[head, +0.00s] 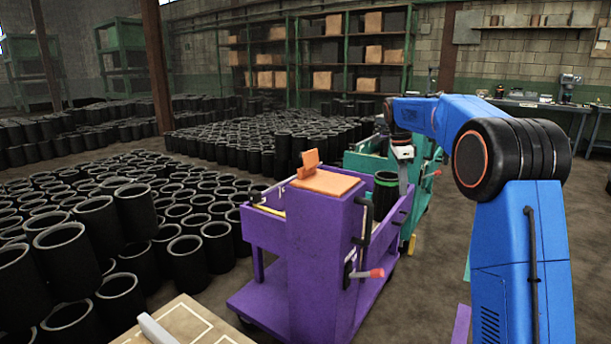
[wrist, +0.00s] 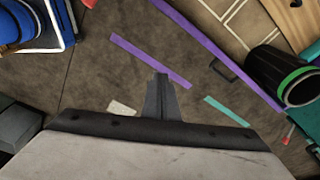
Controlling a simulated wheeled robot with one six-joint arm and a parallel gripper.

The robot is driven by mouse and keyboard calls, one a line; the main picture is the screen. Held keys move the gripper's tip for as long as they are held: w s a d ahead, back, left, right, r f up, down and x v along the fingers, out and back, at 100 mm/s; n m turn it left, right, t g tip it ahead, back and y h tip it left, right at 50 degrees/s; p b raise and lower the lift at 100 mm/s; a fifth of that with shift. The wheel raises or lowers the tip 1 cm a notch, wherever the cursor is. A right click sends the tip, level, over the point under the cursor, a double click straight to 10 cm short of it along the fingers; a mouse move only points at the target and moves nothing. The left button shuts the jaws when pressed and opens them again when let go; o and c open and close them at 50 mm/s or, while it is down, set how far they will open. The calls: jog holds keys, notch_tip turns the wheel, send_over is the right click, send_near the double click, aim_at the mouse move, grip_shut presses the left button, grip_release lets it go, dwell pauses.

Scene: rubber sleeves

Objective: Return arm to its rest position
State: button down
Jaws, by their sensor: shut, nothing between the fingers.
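My blue arm (head: 455,125) rises at the right of the head view, bends at a black joint, and reaches back and left. My gripper (head: 403,158) hangs from the arm's far end, near the purple and green carts; its fingertips are hard to make out there. In the wrist view my gripper (wrist: 160,78) points over bare floor with its fingers together and nothing between them. A black sleeve with a green band (wrist: 285,75) lies to the right of the fingers, apart from them. In the head view that sleeve (head: 385,194) stands at the purple cart.
The purple cart (head: 315,235) with an orange top (head: 325,182) stands in front, and a green cart (head: 368,165) behind it. Many black rubber sleeves (head: 165,215) cover the floor at left. A pale board (head: 185,325) is at the bottom edge. Floor shows clear right of the carts.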

jog(key=s+a+r+n+t, duration=0.1)
jog(key=s+n, duration=0.2)
jog(key=s, duration=0.6)
jog(key=s+r+n+t+y, duration=0.15)
jog(key=s+n, duration=0.25)
jog(key=s, duration=0.5)
jog(key=s+a+r+n+h, duration=0.1)
jog(key=s+r+n, duration=0.15)
jog(key=s, duration=0.75)
jog(key=s+f+n, duration=0.3)
jog(key=s+f, duration=0.2)
jog(key=s, duration=0.3)
jog(key=s+a+f+n+t+y, duration=0.1)
jog(key=s+f+n, duration=0.2)
jog(key=s+f, duration=0.2)
jog(key=s+a+f+n+t, duration=0.1)
jog(key=s+f+n, duration=0.3)
jog(key=s, duration=0.8)
jog(key=shift+f, duration=0.55)
jog(key=shift+s+t, duration=0.1)
jog(key=shift+t, duration=0.15)
